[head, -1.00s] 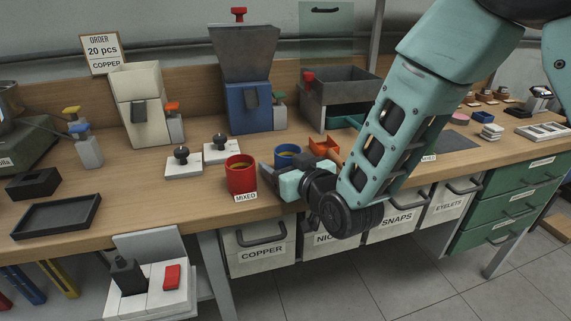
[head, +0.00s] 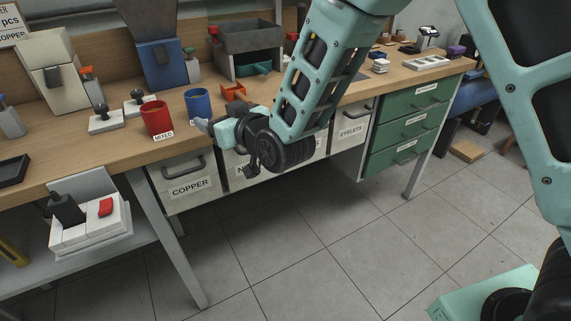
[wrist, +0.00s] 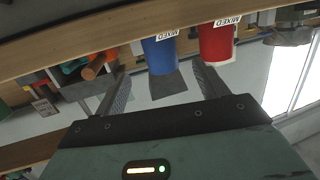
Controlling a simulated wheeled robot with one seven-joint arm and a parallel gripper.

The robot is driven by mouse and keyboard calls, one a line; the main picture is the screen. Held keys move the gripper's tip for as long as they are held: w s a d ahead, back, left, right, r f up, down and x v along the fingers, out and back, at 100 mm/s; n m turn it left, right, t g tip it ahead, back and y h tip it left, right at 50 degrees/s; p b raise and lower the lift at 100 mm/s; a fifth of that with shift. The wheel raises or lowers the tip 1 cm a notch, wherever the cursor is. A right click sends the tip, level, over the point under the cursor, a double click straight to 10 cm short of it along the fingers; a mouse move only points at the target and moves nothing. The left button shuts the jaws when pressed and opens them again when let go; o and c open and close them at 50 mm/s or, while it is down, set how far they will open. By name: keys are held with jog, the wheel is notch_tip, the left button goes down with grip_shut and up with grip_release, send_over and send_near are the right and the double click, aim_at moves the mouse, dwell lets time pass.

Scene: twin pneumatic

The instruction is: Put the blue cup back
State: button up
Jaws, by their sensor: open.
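The blue cup (head: 198,103) stands upright near the front edge of the bench, just right of the red cup (head: 156,119). My gripper (head: 205,127) is open and empty in front of it, low at the bench's front edge. In the wrist view the blue cup (wrist: 160,54) lies ahead, in the gap between my two spread fingers (wrist: 162,80), apart from them. The red cup (wrist: 217,43) is beside it there, past one finger. Both cups have a MIXED label in front of them in the wrist view.
The workbench (head: 70,147) holds two white blocks with black knobs (head: 105,122) left of the red cup and an orange bin (head: 233,92) right of the blue cup. A COPPER drawer (head: 182,181) hangs below. The tiled floor (head: 300,240) in front is clear.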

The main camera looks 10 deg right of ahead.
jog(key=s+d+g+h, duration=0.2)
jog(key=s+d+g, duration=0.2)
jog(key=s, duration=0.7)
jog(key=s+d+n+g+h, duration=0.1)
jog(key=s+d+g+h, duration=0.2)
jog(key=s, duration=0.8)
jog(key=s+d+f+g+h, duration=0.1)
jog(key=s+d+g+h, duration=0.1)
jog(key=s+d+g, duration=0.5)
jog(key=s, duration=0.5)
jog(key=shift+d+n, duration=0.3)
jog(key=shift+d, duration=0.05)
jog(key=shift+f, duration=0.1)
notch_tip(320, 180, up, 13)
jog(key=p, duration=1.2)
jog(key=shift+f+p, duration=0.2)
jog(key=shift+p, duration=0.15)
